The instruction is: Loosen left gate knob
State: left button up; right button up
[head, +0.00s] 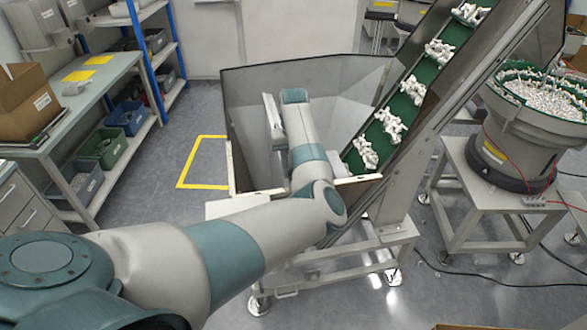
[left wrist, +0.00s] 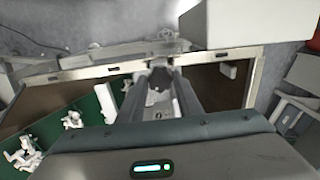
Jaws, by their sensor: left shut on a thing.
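The dark gate knob (left wrist: 158,79) shows in the left wrist view, between the fingertips of my left gripper (left wrist: 159,92). The gripper is shut on it, and the fingers hide much of it. The knob is by the pale rim (left wrist: 105,70) of the metal hopper. In the head view my left arm reaches over the front of the hopper (head: 345,85), and the arm hides the knob and fingertips. My right gripper is not in either view.
A green cleated conveyor (head: 397,107) carrying white parts rises from the hopper to the right. A bowl feeder (head: 513,139) full of parts stands at the right. A workbench (head: 85,85) is at the left. Floor inside the yellow marking (head: 181,180) is clear.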

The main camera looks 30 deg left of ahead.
pick_arm(q)
jog(key=n, duration=0.5)
jog(key=shift+r+n, duration=0.1)
jog(key=shift+n, duration=0.2)
jog(key=n, duration=0.5)
jog(key=shift+w+n, duration=0.1)
jog(key=shift+n, duration=0.2)
jog(key=n, duration=0.4)
jog(key=shift+b, duration=0.35)
jog(key=shift+a+n, duration=0.1)
jog(key=shift+n, duration=1.7)
jog(key=shift+r, duration=0.1)
jog(key=o, duration=0.8)
jog(key=shift+c, duration=0.2)
jog(key=shift+b, duration=0.3)
